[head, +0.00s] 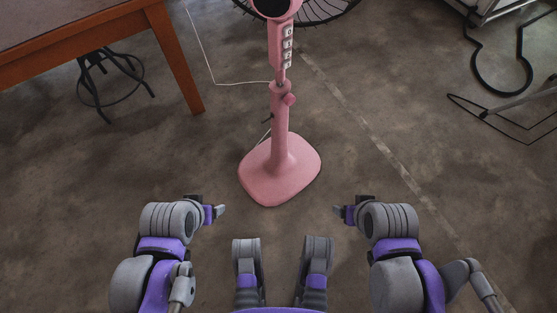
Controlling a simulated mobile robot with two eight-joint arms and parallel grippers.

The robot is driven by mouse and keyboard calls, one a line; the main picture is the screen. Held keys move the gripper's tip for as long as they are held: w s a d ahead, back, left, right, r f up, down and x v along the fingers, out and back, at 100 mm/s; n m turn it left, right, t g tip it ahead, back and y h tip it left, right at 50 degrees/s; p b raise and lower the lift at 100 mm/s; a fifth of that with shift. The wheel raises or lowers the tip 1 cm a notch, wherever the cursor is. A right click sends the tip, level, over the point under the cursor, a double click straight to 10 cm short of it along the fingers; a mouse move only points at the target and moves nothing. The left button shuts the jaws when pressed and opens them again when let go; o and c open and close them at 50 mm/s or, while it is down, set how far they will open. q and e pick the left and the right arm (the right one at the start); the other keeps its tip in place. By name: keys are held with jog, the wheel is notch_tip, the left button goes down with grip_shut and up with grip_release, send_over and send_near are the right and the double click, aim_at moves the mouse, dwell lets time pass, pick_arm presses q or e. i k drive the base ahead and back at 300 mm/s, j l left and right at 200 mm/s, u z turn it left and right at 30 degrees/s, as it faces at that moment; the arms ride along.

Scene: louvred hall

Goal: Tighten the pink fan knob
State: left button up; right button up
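The pink fan (281,145) stands upright on the floor in the middle of the head view, on a rounded pink base. My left gripper (221,210) is low and left of the base, pointing inward. My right gripper (338,211) is low and right of the base, also pointing inward. Both are apart from the fan and well away from the knob. Their fingers are small and seen edge-on, so their opening is unclear. The fan's top is cut off by the frame.
A wooden table (176,60) stands at upper left, with a dark stool (112,75) under it. A white cord (205,50) runs over the floor left of the pole. Black metal frames (478,70) stand at upper right. The floor around the fan base is mostly clear.

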aim_at(289, 99)
jog(key=i+l+u, duration=0.1)
jog(key=l+u, duration=0.25)
jog(key=l, duration=0.5)
jog(key=l+u, duration=0.35)
jog(key=l, duration=0.5)
jog(key=k+l+u, duration=0.1)
jog(key=l+u, duration=0.25)
jog(key=l, duration=0.45)
jog(key=i, duration=0.25)
